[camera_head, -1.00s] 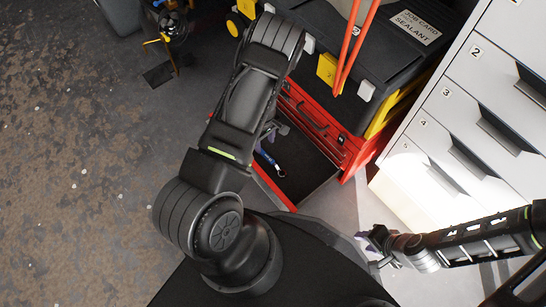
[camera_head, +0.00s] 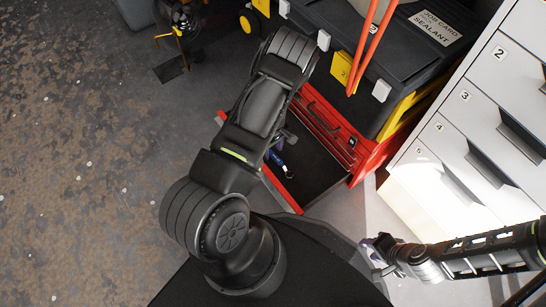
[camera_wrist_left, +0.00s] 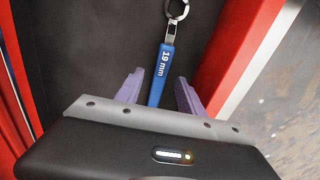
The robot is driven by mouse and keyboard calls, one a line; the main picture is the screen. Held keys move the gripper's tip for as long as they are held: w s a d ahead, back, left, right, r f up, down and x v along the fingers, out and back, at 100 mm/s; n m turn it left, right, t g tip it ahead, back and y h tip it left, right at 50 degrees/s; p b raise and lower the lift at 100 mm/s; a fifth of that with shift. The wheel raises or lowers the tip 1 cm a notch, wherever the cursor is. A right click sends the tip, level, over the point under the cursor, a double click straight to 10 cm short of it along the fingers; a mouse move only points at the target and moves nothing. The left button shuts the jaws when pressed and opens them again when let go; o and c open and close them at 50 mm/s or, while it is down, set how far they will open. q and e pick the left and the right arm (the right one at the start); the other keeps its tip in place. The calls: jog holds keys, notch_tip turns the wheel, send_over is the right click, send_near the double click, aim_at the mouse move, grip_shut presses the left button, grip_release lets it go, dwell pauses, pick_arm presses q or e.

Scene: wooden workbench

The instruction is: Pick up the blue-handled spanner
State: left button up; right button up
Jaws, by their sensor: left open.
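The blue-handled spanner (camera_head: 280,160) lies in the open red drawer (camera_head: 292,206) in the head view, partly covered by my left arm. In the left wrist view, its blue handle (camera_wrist_left: 162,72), marked "19 mm", points toward me, with the metal ring end (camera_wrist_left: 176,12) at the top. My left gripper (camera_wrist_left: 158,95) is open, its purple fingers on either side of the handle's near end in the picture. I cannot tell whether they touch it. In the head view this gripper is mostly hidden by my arm. My right gripper (camera_head: 376,253) is away at the lower right; its opening is unclear.
A black toolbox (camera_head: 400,50) with yellow parts and orange bars sits above the drawer. Grey numbered drawers (camera_head: 455,130) stand at the right. The red drawer walls stand close on both sides of my left gripper. Stained open floor (camera_head: 80,180) lies at the left.

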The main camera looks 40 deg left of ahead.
aim_at(272, 155)
pick_arm(q)
notch_tip(272, 155, down, 2)
jog(key=shift+f, duration=0.2)
jog(key=shift+c, duration=0.4)
grip_shut()
dwell(0.4)
dwell(0.9)
